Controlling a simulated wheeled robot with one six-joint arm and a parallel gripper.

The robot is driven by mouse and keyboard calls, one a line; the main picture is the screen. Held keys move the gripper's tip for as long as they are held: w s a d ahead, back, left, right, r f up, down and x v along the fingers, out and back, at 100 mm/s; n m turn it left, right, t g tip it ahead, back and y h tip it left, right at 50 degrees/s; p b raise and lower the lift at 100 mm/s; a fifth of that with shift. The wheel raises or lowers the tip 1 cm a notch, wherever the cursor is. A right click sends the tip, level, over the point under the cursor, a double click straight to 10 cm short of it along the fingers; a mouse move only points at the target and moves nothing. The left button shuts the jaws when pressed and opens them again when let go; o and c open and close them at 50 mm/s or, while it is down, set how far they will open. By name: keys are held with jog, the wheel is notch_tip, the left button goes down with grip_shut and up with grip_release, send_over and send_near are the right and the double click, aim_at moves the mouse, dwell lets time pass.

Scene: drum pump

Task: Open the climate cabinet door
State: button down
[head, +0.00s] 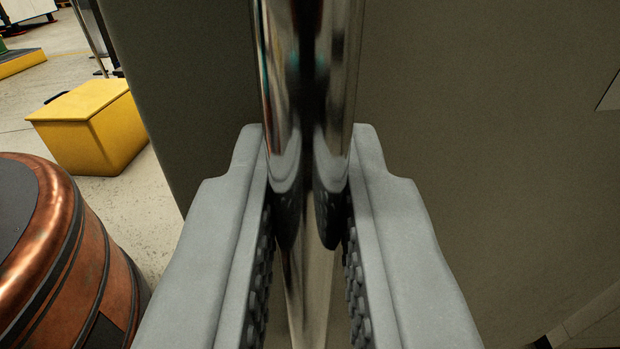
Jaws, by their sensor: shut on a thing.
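The climate cabinet door (460,130) is a dark grey-brown panel that fills most of the head view. A shiny vertical chrome bar handle (308,70) stands in front of it. My gripper (308,160) has its two grey fingers on either side of the handle and is shut on it. The ribbed inner pads show along the lower part of the bar. The door's left edge shows at the left of the view. The handle's ends are out of view. I cannot tell whether the door is ajar.
A copper-coloured drum (75,255) with a dark top stands close at the lower left. A yellow box (92,125) sits on the concrete floor (35,143) behind it. Some bare floor shows between them and the door edge.

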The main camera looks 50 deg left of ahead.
jog(key=c, duration=1.5)
grip_release()
jog(key=shift+s, duration=0.1)
jog(key=v, duration=1.2)
